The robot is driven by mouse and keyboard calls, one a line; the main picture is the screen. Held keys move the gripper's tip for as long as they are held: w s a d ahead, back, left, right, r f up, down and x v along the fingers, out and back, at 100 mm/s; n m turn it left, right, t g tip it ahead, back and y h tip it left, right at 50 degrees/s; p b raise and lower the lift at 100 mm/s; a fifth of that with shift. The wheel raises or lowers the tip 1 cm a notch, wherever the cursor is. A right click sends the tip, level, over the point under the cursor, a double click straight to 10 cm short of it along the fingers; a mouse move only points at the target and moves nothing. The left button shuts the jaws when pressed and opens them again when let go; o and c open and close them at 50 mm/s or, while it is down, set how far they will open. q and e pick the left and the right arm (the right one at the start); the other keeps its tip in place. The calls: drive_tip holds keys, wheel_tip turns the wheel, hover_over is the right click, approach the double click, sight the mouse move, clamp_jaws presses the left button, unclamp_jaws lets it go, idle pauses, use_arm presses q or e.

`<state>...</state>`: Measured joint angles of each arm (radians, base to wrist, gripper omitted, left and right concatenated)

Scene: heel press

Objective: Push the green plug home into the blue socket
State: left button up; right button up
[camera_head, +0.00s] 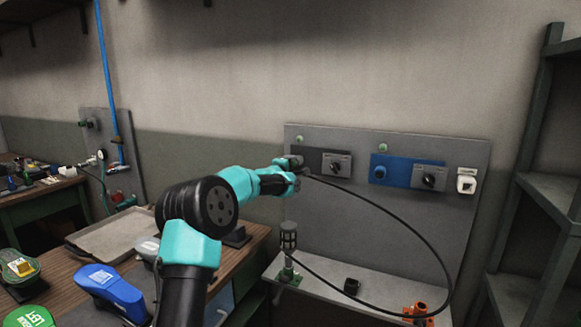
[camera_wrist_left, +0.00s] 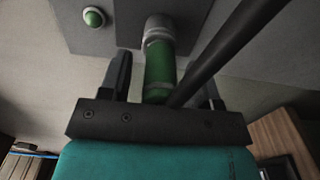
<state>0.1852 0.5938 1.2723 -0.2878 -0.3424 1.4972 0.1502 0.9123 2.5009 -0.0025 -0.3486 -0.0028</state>
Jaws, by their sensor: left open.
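The green plug (camera_wrist_left: 158,78) stands between the fingers of my left gripper (camera_wrist_left: 164,76) in the left wrist view. Its grey collar end meets a dark plate; how deep it sits cannot be told. My left gripper, also in the head view (camera_head: 294,180), is open around the plug, at the black plate (camera_head: 312,160) on the grey wall board. In the head view the gripper mostly hides the plug. The blue socket (camera_head: 379,172) is on the blue plate (camera_head: 402,174) to the right, with nothing seen in it. My right gripper is not in view.
A black cable (camera_head: 425,238) loops from near the gripper down across the shelf (camera_head: 340,297). An upright grey connector (camera_head: 288,238) and an orange part (camera_head: 420,312) stand there. A blue pedal (camera_head: 108,288) is at lower left. A metal rack (camera_head: 545,190) stands right.

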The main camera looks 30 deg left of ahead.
use_arm(q)
drive_tip(key=shift+w, duration=0.7)
drive_tip(key=shift+w+a, duration=0.1)
drive_tip(key=shift+a, duration=0.05)
drive_tip(key=shift+r, duration=0.1)
idle(0.6)
drive_tip(key=shift+d+f, duration=0.2)
clamp_jaws()
drive_tip(key=shift+d+f, duration=0.15)
